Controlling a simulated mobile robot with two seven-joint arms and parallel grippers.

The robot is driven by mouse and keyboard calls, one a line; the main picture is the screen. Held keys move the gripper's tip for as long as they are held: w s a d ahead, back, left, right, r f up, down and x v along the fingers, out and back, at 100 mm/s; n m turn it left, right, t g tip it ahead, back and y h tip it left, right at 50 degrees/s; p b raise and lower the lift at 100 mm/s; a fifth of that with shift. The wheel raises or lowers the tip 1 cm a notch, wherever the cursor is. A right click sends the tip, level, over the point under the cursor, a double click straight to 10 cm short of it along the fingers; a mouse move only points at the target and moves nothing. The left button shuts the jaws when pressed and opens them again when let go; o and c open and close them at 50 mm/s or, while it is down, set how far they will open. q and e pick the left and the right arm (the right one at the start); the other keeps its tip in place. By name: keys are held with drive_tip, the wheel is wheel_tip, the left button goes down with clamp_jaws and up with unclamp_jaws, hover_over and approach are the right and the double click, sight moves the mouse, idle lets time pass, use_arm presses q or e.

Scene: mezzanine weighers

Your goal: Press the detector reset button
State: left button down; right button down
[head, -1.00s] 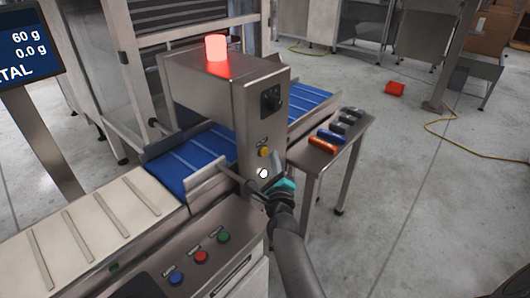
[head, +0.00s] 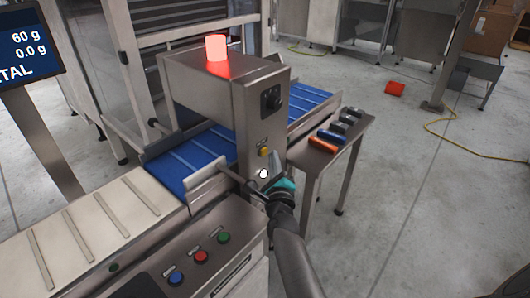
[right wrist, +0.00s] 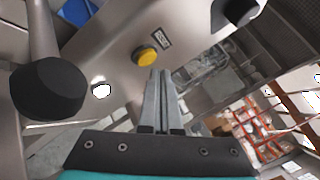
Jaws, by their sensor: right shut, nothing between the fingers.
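The detector's yellow button (head: 264,152) sits on the front face of the steel detector housing (head: 205,95). It also shows in the right wrist view (right wrist: 145,56), with a small label beside it. My right gripper (head: 273,164), with a teal body, is at the housing's front, just below and to the right of the button. In the right wrist view its fingers (right wrist: 160,72) are shut and empty, their tips close to the button's lower edge. I cannot tell whether they touch it. A white round spot (head: 264,173) lies below the button. My left gripper is not in view.
A red lamp (head: 216,47) glows on the housing. A blue belt (head: 190,165) runs through it. A control panel with blue, red (head: 201,256) and green buttons is in front. A side stand (head: 300,158) holds orange, blue and dark items. Floor at right is mostly clear.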

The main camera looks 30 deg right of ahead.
drive_tip(key=shift+w+a, duration=0.1)
drive_tip(key=shift+w, duration=0.05)
drive_tip(key=shift+w+a, duration=0.1)
drive_tip(key=shift+w, duration=0.15)
drive_tip(key=shift+w+a+b, duration=0.2)
drive_tip(key=shift+w+b, duration=0.15)
drive_tip(key=shift+w, duration=0.15)
idle(1.0)
drive_tip(key=shift+s, duration=0.1)
drive_tip(key=shift+s+d+p, duration=0.3)
drive_tip(key=shift+s+p, duration=0.05)
drive_tip(key=shift+s, duration=0.35)
drive_tip(key=s, duration=0.1)
drive_tip(key=s+d+p, duration=0.1)
drive_tip(key=s, duration=0.1)
drive_tip(key=s+d, duration=0.1)
drive_tip(key=shift+s, duration=0.35)
